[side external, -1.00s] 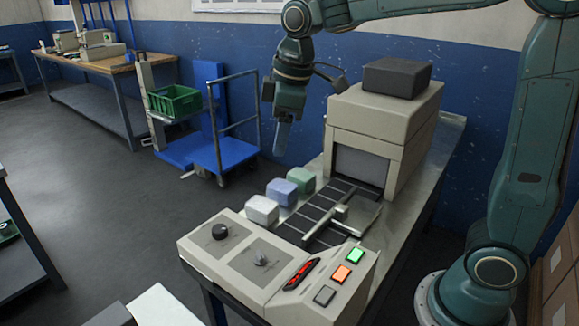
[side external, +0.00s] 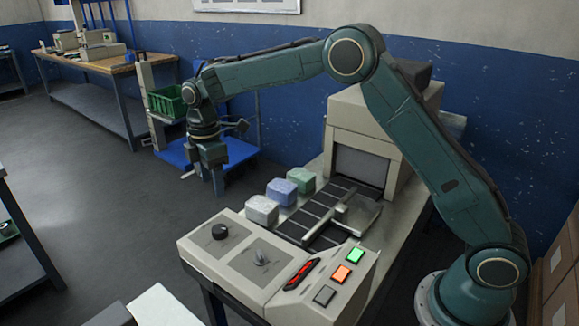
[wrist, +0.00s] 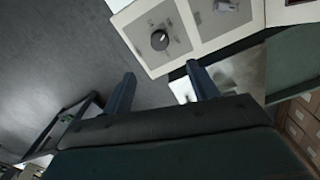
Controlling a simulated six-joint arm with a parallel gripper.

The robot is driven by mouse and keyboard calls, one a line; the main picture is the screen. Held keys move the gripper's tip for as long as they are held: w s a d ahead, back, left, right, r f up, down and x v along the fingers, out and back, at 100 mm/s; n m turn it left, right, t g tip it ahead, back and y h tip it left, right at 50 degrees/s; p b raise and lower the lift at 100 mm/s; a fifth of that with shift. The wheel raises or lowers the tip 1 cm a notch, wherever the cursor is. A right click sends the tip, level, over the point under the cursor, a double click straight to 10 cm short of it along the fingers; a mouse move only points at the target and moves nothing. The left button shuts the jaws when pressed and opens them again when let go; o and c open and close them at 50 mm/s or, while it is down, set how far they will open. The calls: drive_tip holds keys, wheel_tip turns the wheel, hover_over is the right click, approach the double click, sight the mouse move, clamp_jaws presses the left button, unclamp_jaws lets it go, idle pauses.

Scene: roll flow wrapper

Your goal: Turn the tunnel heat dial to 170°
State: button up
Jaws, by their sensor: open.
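The control panel (side external: 238,250) has a round black dial (side external: 219,231) on its left plate and a smaller grey knob (side external: 261,257) on its right plate. Their labels and scales are too small to read, so I cannot tell which is the tunnel heat dial or its setting. My gripper (side external: 218,188) points down, open and empty, in the air beyond the panel's left end, apart from both controls. In the wrist view, the black dial (wrist: 159,40) lies beyond the two fingertips (wrist: 160,84), roughly centred between them. The grey knob (wrist: 222,5) is at the top edge.
White, blue and green blocks (side external: 282,191) sit beside the dark conveyor (side external: 318,217), which leads to the tunnel housing (side external: 365,135). Green, orange and grey buttons (side external: 341,273) and a red switch (side external: 301,272) are right of the dials. A blue cart (side external: 235,150) stands behind.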

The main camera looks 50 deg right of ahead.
sight(219, 228)
drive_tip(key=shift+w+f, duration=0.1)
drive_tip(key=shift+f, duration=0.15)
wheel_tip(219, 228, down, 14)
drive_tip(key=shift+r, duration=0.15)
idle(0.7)
drive_tip(key=c, duration=1)
